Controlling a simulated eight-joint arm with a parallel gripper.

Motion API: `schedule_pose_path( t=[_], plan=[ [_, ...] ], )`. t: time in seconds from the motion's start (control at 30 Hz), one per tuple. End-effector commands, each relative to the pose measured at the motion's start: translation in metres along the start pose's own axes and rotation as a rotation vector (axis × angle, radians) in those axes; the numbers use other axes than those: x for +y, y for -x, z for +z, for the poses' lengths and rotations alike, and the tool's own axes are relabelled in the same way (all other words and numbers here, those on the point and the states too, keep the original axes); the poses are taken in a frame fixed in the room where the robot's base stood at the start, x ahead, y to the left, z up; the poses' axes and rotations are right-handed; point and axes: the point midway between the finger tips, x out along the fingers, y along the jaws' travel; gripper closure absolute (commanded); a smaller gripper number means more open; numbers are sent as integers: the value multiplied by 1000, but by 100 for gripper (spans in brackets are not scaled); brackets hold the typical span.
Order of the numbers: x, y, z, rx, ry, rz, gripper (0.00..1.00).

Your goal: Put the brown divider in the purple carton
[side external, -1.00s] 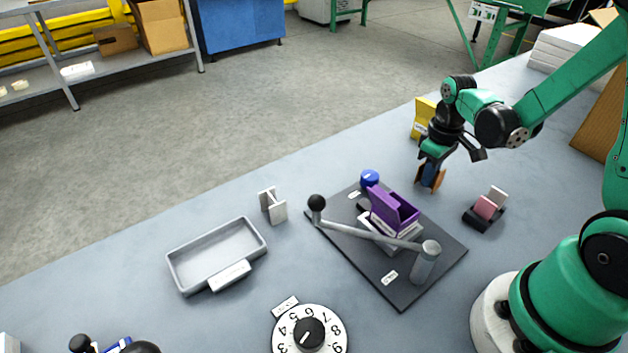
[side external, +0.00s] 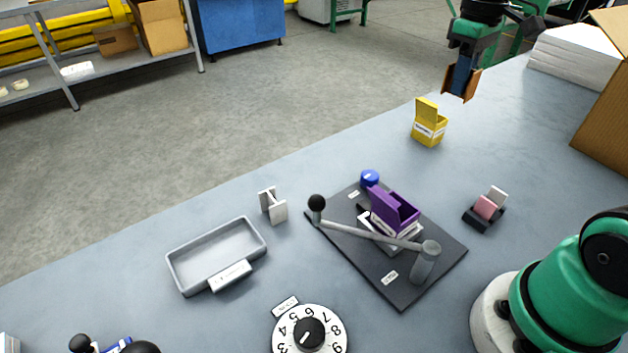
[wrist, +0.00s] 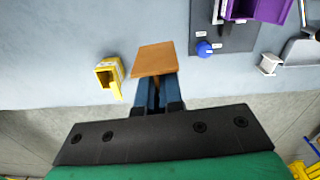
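The brown divider (side external: 460,84) is in my gripper (side external: 463,75), held high above the far part of the table. In the wrist view the divider (wrist: 153,59) sits at the fingertips of my gripper (wrist: 158,88), which is shut on it. The purple carton (side external: 397,210) stands open on the dark plate of the fixture, well below and to the left of my gripper. In the wrist view the carton (wrist: 256,10) is cut by the top edge.
A lever arm (side external: 370,235) with a black knob crosses the dark plate (side external: 400,285) in front of the carton. A yellow carton (side external: 428,128) stands below my gripper. A grey tray (side external: 185,270), white divider (side external: 272,205), dial (side external: 310,333) and pink pieces (side external: 486,206) are on the table.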

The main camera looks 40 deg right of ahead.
Motion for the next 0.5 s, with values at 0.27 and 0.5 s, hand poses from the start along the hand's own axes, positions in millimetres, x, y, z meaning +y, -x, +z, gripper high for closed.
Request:
schedule_pose_path(
  t=[0.27,0.5],
  plan=[
    [-55,-17,-5,0,-17,0,100],
    [-122,-55,10,1,-66,0,100]
  ],
)
